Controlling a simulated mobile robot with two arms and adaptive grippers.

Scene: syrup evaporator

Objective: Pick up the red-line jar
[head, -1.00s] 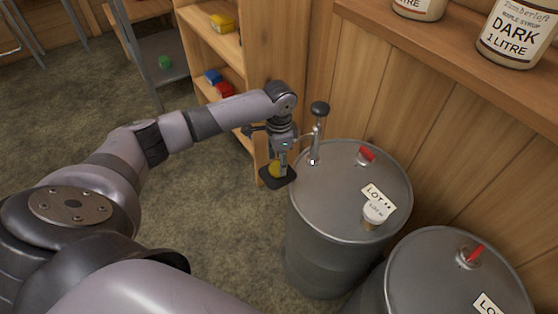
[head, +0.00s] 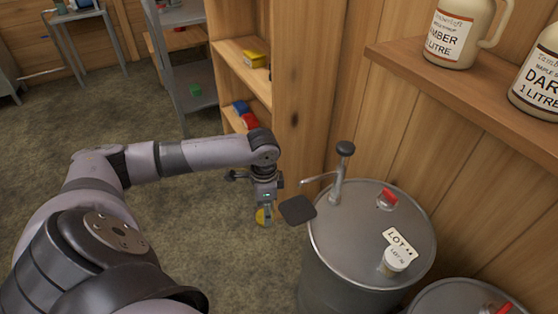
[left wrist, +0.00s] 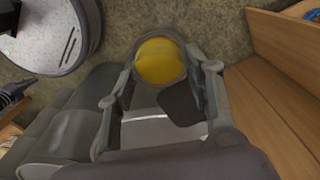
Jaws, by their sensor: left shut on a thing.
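My left gripper (head: 265,218) is shut on a small jar with yellow contents (head: 262,216). The jar hangs over the floor, left of the grey drum (head: 340,262) and apart from it. In the left wrist view the jar (left wrist: 160,60) shows as a yellow round inside a dark ring, between the fingers. No red line can be made out on it. A dark square plate (head: 297,209) is just right of the gripper, below the drum's pump spout. It also appears in the left wrist view (left wrist: 182,104). My right gripper is not in view.
The pump (head: 340,175) rises from the drum, which also bears a red-handled cap (head: 387,199), a LOT card (head: 399,241) and a small lidded jar (head: 396,262). A wooden shelf unit (head: 290,120) stands behind the gripper. Open floor (head: 170,230) lies left.

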